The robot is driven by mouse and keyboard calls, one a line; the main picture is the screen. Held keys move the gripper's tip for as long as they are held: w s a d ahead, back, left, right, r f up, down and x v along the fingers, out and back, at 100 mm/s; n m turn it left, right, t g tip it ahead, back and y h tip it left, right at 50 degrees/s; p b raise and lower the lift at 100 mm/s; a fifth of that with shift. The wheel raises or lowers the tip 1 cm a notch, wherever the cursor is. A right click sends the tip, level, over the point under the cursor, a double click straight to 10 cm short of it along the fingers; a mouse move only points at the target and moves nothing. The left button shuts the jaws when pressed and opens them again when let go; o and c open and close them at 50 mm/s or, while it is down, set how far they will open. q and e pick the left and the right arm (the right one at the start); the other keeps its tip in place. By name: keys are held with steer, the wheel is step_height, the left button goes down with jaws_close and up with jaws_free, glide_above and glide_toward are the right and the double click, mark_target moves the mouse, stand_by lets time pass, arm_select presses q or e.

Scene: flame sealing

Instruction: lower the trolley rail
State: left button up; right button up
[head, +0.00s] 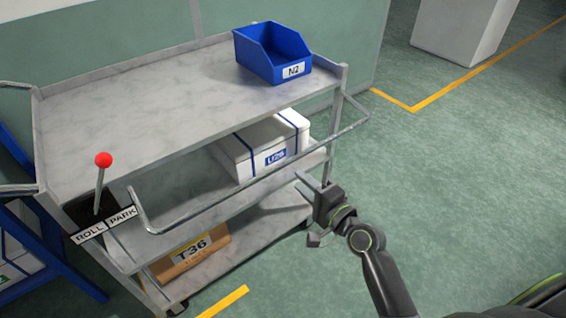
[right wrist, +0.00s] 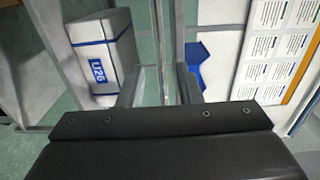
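The trolley rail (head: 250,182) is a thin grey metal bar with bent ends. It stands out from the near long side of the grey trolley (head: 140,110), below the top shelf's level. My right gripper (head: 311,172) is close to the right part of the rail, slightly below it in the head view. Its two fingers are apart. In the right wrist view a narrow upright bar, seemingly the rail (right wrist: 178,50), runs in line with the gap between the fingers (right wrist: 160,88); contact cannot be told. My left gripper is not in view.
A blue bin N2 (head: 272,55) stands on the top shelf. A white strapped box U26 (head: 262,148) is on the middle shelf, a box T36 (head: 190,255) on the bottom one. A red-knobbed lever (head: 102,162) rises by the ROLL/PARK plate (head: 103,227). Floor at right is clear.

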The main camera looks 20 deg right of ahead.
mark_target(283, 163)
steer(key=x, duration=0.8)
steer(key=shift+w+a+f, duration=0.1)
steer(key=shift+w, duration=0.15)
jaws_close()
